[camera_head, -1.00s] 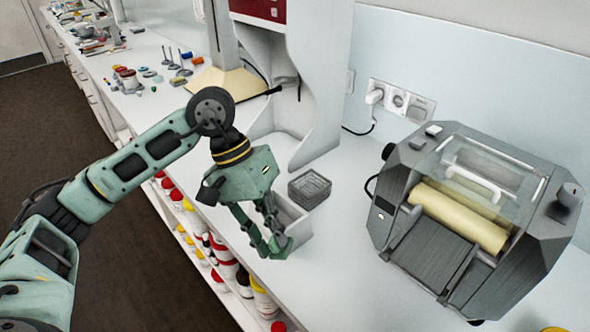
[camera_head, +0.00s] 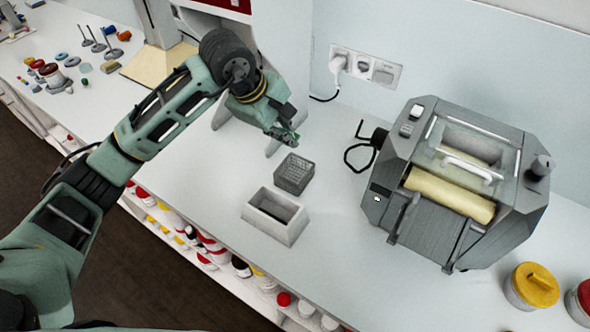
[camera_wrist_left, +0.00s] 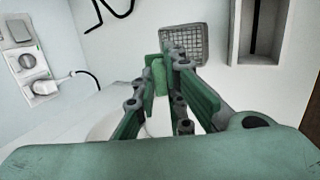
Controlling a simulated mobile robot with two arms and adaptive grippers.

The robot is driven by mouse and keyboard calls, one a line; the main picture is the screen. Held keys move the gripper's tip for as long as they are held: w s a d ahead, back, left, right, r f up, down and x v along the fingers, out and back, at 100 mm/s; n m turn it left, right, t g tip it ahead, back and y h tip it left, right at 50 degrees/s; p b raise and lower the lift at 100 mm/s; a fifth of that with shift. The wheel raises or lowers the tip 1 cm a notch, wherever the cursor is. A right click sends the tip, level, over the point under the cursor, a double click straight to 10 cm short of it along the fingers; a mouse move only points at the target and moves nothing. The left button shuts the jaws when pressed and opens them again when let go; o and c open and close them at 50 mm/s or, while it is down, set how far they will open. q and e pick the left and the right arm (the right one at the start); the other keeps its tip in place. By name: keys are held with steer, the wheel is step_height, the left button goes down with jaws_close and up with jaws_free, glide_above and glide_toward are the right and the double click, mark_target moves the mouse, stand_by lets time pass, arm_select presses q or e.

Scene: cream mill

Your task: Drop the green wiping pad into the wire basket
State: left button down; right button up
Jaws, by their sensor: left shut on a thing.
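My left gripper (camera_head: 287,137) is above the bench, just behind the wire basket in the head view. It is shut on the green wiping pad, a small piece that shows between the fingertips in the left wrist view (camera_wrist_left: 159,76). In the head view the pad is mostly hidden by the fingers. The wire basket (camera_head: 294,174) is a small dark grey mesh square standing on the white bench. It also shows in the left wrist view (camera_wrist_left: 183,31), just beyond the fingertips. My right gripper is in neither view.
A white open box (camera_head: 275,217) stands right in front of the basket. A grey roller mill (camera_head: 465,185) stands to the right, its cable trailing toward the basket. A white stand (camera_head: 160,40) rises behind at left. A yellow-lidded tub (camera_head: 532,285) is at the right front.

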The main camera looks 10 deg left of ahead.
arm_select(q)
step_height(320, 180, down, 5)
steer(key=shift+a+b, duration=0.1)
steer(key=shift+b, duration=0.75)
steer(key=shift+f, duration=0.35)
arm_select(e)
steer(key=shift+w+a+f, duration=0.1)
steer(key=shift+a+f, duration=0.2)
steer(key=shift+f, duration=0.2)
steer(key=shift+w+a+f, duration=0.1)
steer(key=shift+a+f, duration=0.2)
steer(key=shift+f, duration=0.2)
arm_select(q)
steer(key=c, duration=1.7)
jaws_free()
steer(key=shift+c, duration=0.2)
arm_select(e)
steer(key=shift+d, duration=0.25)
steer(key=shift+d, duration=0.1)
arm_select(q)
glide_toward(283, 143)
steer(key=shift+s+a, duration=0.2)
steer(key=shift+a, duration=0.25)
